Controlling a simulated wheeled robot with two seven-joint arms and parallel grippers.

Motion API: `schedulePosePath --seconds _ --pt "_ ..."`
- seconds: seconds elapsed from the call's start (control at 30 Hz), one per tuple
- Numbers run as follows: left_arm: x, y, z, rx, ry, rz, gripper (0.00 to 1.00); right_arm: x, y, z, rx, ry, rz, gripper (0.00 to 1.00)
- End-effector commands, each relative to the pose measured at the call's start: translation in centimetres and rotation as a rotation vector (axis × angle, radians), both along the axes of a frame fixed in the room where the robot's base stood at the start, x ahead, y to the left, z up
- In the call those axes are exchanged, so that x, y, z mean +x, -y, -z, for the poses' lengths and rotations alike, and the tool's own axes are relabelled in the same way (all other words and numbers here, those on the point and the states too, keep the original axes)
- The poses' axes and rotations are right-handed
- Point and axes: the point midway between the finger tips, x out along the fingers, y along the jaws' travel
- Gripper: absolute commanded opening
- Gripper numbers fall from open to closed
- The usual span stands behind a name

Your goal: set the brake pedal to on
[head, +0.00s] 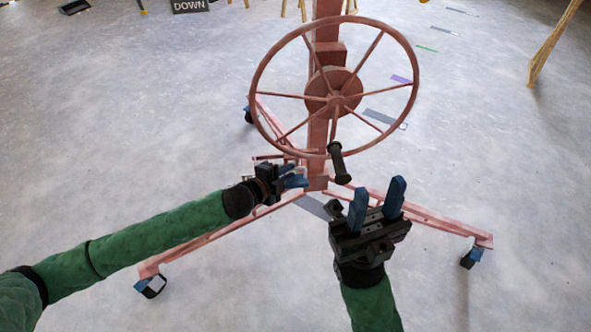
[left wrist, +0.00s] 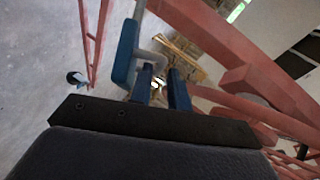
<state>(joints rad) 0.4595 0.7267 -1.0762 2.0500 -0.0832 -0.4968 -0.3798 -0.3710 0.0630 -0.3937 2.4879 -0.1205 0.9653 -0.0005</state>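The red lift frame (head: 318,130) stands ahead of me with its large hand wheel (head: 257,80). My left gripper (head: 298,180) is low beside the mast foot, just under the wheel rim. In the left wrist view its two blue fingers (left wrist: 160,88) stand a little apart with a visible gap. A blue block (left wrist: 125,55) with a bent grey rod (left wrist: 152,56) is just beyond the fingers; it may be the brake pedal. I cannot tell whether they touch, or how the pedal is set. My right gripper (head: 377,203) is open and empty, right of the mast.
The wheel's dark handle (head: 338,163) hangs between my grippers. The frame's legs spread over the floor, with castors at front left (head: 151,287) and right (head: 471,258). A DOWN sign (head: 190,6) and wooden legs (head: 553,45) stand farther back. Grey floor around is mostly clear.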

Motion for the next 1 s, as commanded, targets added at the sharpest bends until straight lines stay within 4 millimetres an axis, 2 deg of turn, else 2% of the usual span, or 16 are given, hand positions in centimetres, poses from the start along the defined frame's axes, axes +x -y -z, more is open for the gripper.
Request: schedulePosePath --seconds 0.07,0.3,0.63,0.67,0.73,0.77,1.0 --pt "0.8 0.8 0.4 0.0 0.0 0.001 0.18 -1.0 0.3 -0.5 0.012 0.046 0.0 0.36" --pt "2.4 2.1 1.1 0.001 -0.001 0.0 0.18 -1.0 0.2 -0.3 0.019 0.047 -0.008 0.36" --pt "2.6 2.3 1.1 0.001 -0.001 0.0 0.18 -1.0 0.2 -0.3 0.019 0.046 -0.01 0.36" --pt "2.6 2.3 1.1 0.001 -0.001 0.0 0.16 -1.0 0.2 -0.3 0.019 0.046 -0.01 0.36" --pt "2.6 2.3 1.2 0.001 -0.001 0.0 0.02 -1.0 0.2 -0.4 0.018 0.046 -0.011 0.36" --pt "2.6 2.3 1.2 0.001 -0.001 0.0 0.0 -1.0 0.2 -0.3 0.018 0.046 -0.011 0.36" --pt "2.6 2.3 1.2 0.0 0.0 0.0 0.0 -1.0 0.2 -0.3 0.018 0.046 -0.011 0.36"
